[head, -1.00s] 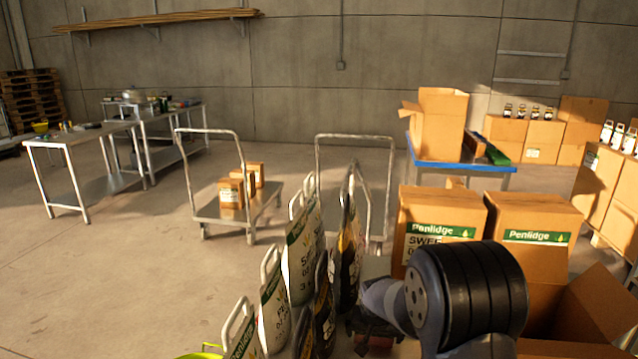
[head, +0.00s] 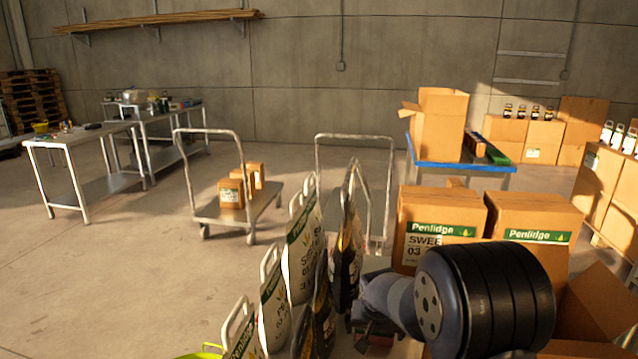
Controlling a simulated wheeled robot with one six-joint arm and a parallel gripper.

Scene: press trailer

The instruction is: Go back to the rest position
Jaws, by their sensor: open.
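My gripper (head: 372,335) is low in the middle of the head view, partly hidden behind my own arm's dark wrist and by the bags. Its fingers show only in part, and I see nothing held between them. White and black bags with handles (head: 300,260) stand upright just to its left. Penlidge cartons (head: 440,222) stand behind it and to its right.
An open brown box (head: 590,310) lies at the lower right. A flatbed cart (head: 240,205) with small boxes stands at centre left, beyond the bags. Metal tables (head: 95,180) stand at the left. A blue-topped table (head: 480,167) holds an open carton (head: 440,125). The left floor is clear.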

